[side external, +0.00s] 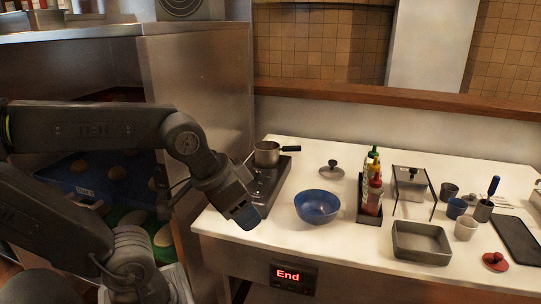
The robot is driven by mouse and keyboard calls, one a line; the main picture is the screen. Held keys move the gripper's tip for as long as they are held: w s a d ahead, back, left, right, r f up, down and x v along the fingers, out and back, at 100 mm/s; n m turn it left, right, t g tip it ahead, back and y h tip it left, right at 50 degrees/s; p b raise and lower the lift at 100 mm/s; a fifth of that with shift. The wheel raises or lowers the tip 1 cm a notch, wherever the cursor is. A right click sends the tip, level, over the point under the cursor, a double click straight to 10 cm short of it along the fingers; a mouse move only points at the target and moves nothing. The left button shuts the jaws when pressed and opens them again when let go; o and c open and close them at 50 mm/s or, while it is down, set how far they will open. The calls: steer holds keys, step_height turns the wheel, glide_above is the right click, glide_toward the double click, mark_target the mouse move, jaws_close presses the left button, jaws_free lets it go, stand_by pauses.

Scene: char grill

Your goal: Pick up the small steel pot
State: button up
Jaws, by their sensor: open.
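The small steel pot (266,154) stands upright on the dark cooktop (280,185) at the left end of the white counter. Its black handle (291,149) points right. My gripper (245,222) is in front of the pot and lower in the picture, near the counter's front left edge. It points down and to the right and is open, with nothing seen in it. My gripper and wrist cover part of the cooktop's front left side. The pot is apart from my gripper.
A blue bowl (318,206) sits right of the cooktop, with a lid (331,170) behind it. A caddy of sauce bottles (373,190), a square metal pan (421,243) and several cups stand farther right. A tall steel cabinet (200,90) rises at the left.

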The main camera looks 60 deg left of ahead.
steer(key=shift+r, duration=0.1)
step_height(320, 180, up, 5)
steer(key=n+g+y, duration=0.1)
steer(key=g+y, duration=0.2)
steer(key=y, duration=1.5)
glide_above(291, 150)
steer(key=d, duration=0.6)
step_height(291, 150, down, 16)
steer(key=a, duration=0.2)
steer(key=shift+y, duration=0.3)
steer(key=a, duration=0.2)
steer(key=a+r, duration=0.1)
steer(key=a, duration=0.2)
steer(key=shift+w+a, duration=0.1)
steer(key=shift+a, duration=0.1)
steer(key=shift+r, duration=0.15)
jaws_close()
